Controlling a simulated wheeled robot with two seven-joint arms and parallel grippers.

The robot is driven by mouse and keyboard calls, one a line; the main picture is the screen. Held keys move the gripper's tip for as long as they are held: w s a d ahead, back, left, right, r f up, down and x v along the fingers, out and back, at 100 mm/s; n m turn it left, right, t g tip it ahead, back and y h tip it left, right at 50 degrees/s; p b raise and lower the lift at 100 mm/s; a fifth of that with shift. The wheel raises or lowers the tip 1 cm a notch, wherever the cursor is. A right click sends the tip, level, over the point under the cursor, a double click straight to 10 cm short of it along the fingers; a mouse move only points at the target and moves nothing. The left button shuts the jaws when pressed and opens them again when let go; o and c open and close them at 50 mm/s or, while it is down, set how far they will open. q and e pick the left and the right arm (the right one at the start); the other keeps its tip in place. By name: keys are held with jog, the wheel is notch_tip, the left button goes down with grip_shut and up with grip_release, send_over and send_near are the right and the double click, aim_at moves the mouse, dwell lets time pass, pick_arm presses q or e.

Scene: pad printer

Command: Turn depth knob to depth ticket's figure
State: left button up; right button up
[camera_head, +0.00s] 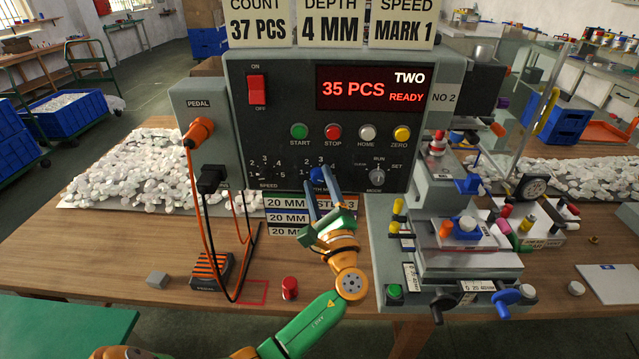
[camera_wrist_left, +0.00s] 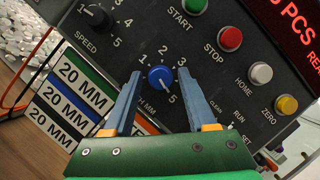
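The blue depth knob (camera_head: 318,174) is on the front panel of the grey printer; my left gripper partly hides it in the head view. In the left wrist view the knob (camera_wrist_left: 160,77) shows between figures 1, 2, 3 and 5; the 4 is hidden. Its pale pointer seems to aim down-right, towards 5. The depth ticket (camera_head: 331,24) on top reads 4 MM. My left gripper (camera_head: 317,182) is open, its two blue fingers (camera_wrist_left: 160,74) on either side of the knob. Contact cannot be told. My right gripper is out of view.
The speed knob (camera_head: 266,175) is left of the depth knob, and the mode knob (camera_head: 377,176) is right. Buttons, including the red stop button (camera_head: 333,132), sit above. 20 MM labels (camera_head: 287,203) are below. The display (camera_head: 369,89) reads 35 PCS, READY.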

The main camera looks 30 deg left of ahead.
pick_arm(q)
grip_shut()
jog(key=shift+n, duration=0.4)
jog(key=shift+n+g+b, duration=0.5)
jog(key=shift+n+b, duration=0.1)
jog(key=shift+n, duration=0.1)
jog(key=n+g+b, duration=0.1)
jog(key=n, duration=0.1)
jog(key=shift+n, duration=0.4)
jog(key=shift+r+n+g+h, duration=0.2)
jog(key=shift+n+g+h, duration=0.2)
jog(key=shift+n, duration=0.8)
jog(key=shift+r+n+g+h, duration=0.1)
jog(key=shift+n+g+h, duration=0.2)
jog(key=shift+n, duration=0.8)
